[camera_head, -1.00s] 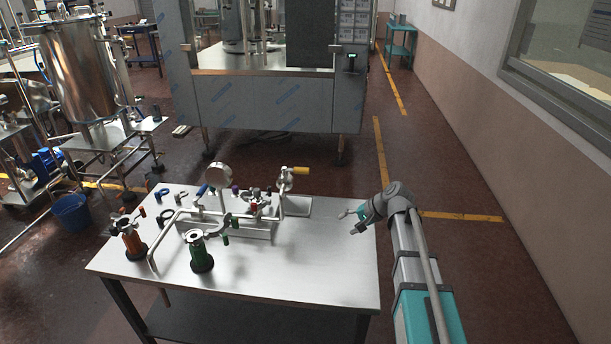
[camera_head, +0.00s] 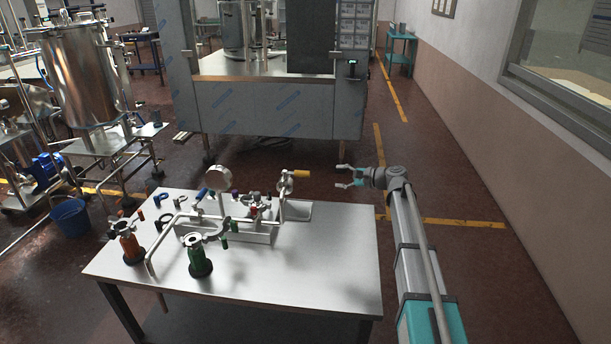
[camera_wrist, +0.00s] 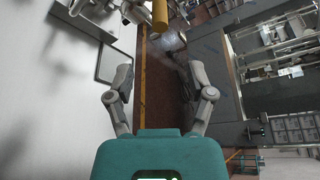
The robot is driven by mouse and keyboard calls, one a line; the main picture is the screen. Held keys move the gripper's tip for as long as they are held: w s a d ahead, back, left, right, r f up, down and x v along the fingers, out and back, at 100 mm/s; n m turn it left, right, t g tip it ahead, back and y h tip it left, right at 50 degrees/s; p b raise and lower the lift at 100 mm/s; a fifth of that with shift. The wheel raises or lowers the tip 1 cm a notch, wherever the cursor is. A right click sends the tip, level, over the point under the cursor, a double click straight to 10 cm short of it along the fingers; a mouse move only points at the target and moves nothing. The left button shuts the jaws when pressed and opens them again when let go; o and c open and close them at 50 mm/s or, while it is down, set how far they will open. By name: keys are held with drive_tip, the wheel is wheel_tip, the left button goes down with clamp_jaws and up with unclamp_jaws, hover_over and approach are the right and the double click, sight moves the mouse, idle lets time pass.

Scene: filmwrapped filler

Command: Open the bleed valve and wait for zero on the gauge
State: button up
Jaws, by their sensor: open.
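A pipe rig with a round gauge (camera_head: 218,178) stands on the steel table (camera_head: 290,285). The gauge reading is too small to tell. A valve with a yellow handle (camera_head: 300,174) is at the rig's right end; the handle points right. The yellow handle also shows at the top of the wrist view (camera_wrist: 160,14). A blue handle (camera_head: 202,194) sits near the gauge, with small red and purple knobs. I cannot tell which is the bleed valve. My gripper (camera_head: 342,176) is open and empty, right of the yellow handle and apart from it, fingers pointing left.
A green-bodied fitting (camera_head: 200,257) and an orange-bodied one (camera_head: 129,243) stand at the table's front left, with loose clamps behind. The table's right front is bare. A large wrapped machine (camera_head: 275,108) stands behind; a wall is at right.

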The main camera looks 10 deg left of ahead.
sight(311, 174)
drive_tip(key=b+x, duration=0.3)
drive_tip(key=x, duration=1)
drive_tip(key=shift+w+a+f, duration=0.1)
drive_tip(key=shift+a+f, duration=0.05)
drive_tip(key=shift+a, duration=0.2)
clamp_jaws()
